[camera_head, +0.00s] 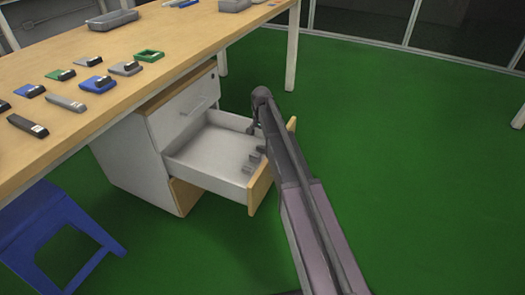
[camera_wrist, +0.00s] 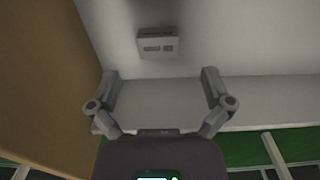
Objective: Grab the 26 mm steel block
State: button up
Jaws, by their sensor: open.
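In the head view my gripper (camera_head: 257,127) is at the drawer's right side, partly hidden by my arm.
A blue stool (camera_head: 50,225) stands at lower left. Green floor is clear at right.

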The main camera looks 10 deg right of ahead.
aim_at(262, 146)
jog(key=shift+f, duration=0.1)
jog(key=shift+s+f+b, duration=0.1)
jog(key=shift+f+b, duration=2.4)
jog(key=shift+b, duration=0.1)
jog(key=c, duration=1.4)
